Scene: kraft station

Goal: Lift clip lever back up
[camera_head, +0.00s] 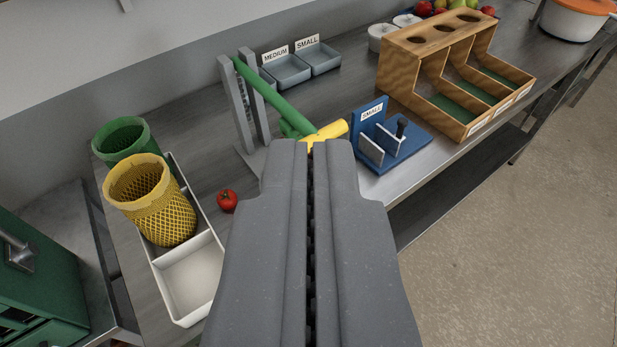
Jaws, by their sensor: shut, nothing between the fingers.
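The clip lever (271,93) is a green bar that slopes down to the right from the top of two grey upright posts (237,108). A yellow grip (334,130) sits at its low end, with a short green piece beside it. My gripper (311,148) is shut with nothing between the fingers. Its tips lie right at the yellow grip in the picture and cover part of it. I cannot tell whether they touch it or are above or in front of it. The foot of the clip stand is partly hidden behind my gripper.
A blue fixture (397,142) labelled SMALL stands right of the lever. A wooden bin (399,73) is behind it. Grey trays (325,66) stand at the back. A tomato (227,201), white tray (213,282), yellow basket (150,205) and green basket (122,139) are left.

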